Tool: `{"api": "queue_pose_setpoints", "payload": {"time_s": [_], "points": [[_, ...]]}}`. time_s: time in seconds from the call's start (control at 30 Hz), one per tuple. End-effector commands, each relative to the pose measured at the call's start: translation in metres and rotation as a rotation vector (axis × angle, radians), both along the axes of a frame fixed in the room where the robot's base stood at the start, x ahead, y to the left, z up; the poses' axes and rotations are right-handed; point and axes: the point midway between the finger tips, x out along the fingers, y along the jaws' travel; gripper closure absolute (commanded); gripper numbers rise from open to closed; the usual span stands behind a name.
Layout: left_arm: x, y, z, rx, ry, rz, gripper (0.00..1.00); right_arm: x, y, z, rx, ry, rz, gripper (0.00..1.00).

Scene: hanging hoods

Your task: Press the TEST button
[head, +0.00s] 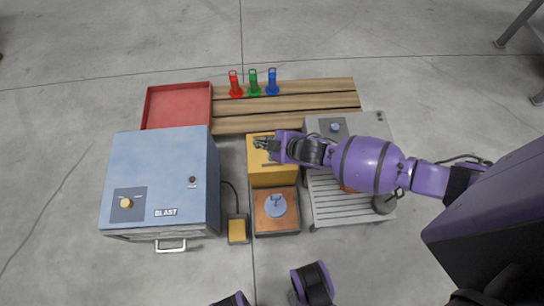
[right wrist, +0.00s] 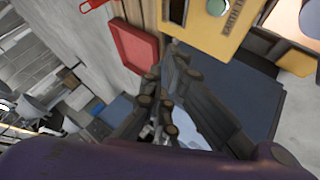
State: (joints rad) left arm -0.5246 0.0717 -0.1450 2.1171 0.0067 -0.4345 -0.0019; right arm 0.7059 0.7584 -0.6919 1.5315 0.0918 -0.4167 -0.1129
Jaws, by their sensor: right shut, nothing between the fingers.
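No button that I can read as TEST shows. The yellow box (head: 272,178) stands between the blue cabinet and the grey box. My left gripper is not in view.
The blue BLAST cabinet (head: 160,170) stands left, the grey box (head: 345,209) right under my right arm. A red tray (head: 178,107) and wooden slats (head: 315,102) with red, green and blue upright pieces (head: 253,84) lie behind. A yellow-topped pedal (head: 237,230) is in front.

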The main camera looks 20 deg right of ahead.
Motion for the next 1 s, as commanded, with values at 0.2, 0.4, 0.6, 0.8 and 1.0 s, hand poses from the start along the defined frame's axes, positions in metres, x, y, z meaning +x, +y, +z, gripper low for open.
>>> {"api": "queue_pose_setpoints", "payload": {"time_s": [0.2, 0.4, 0.6, 0.8, 1.0], "points": [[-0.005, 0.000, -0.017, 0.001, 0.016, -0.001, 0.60, -0.001, 0.000, -0.018, 0.000, 0.004, 0.000, 1.00], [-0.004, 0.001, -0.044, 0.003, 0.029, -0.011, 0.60, -0.002, 0.001, -0.046, 0.000, 0.006, 0.000, 1.00], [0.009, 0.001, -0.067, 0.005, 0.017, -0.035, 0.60, -0.002, 0.000, -0.072, 0.000, 0.006, -0.002, 1.00], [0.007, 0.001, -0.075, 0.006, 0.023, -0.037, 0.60, -0.001, 0.000, -0.086, -0.001, 0.002, -0.001, 1.00], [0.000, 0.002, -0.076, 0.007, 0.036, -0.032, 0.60, 0.000, 0.000, -0.087, 0.000, 0.000, 0.000, 1.00]]}}
